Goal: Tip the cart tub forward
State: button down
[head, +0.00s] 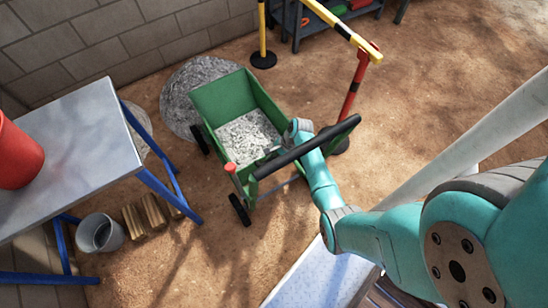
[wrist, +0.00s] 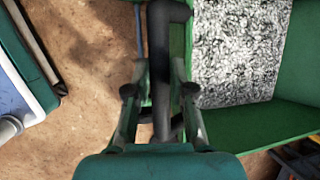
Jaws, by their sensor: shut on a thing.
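The green cart tub (head: 247,88) stands in the middle of the head view, loaded with grey gravel (head: 247,137). It looks level, not tipped. A black handle bar (head: 325,137) crosses its near side. In the wrist view, my gripper (wrist: 160,100) has its fingers on both sides of the dark handle bar (wrist: 162,60) and is shut on it. The tub (wrist: 262,128) and its gravel show to the right of the bar there. In the head view my wrist is at the handle, and the fingers are mostly hidden.
A metal table (head: 75,150) with a red container (head: 15,155) stands left of the cart. A bucket (head: 100,232) and wooden blocks (head: 150,214) lie below it. A gravel heap (head: 178,95) lies beyond the tub. A yellow-black barrier (head: 325,17) with a red post (head: 353,88) stands behind right.

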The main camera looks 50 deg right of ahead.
jog(key=w+d+r, duration=0.2)
jog(key=w+r, duration=0.4)
jog(key=r, duration=0.2)
jog(key=shift+w+r, duration=0.2)
jog(key=shift+r, duration=0.2)
jog(key=c, duration=1.1)
grip_release()
jog(key=shift+a, duration=0.1)
jog(key=shift+o, duration=0.5)
jog(key=shift+f, duration=0.1)
jog(key=shift+s, duration=0.1)
jog(key=shift+s+f, duration=0.15)
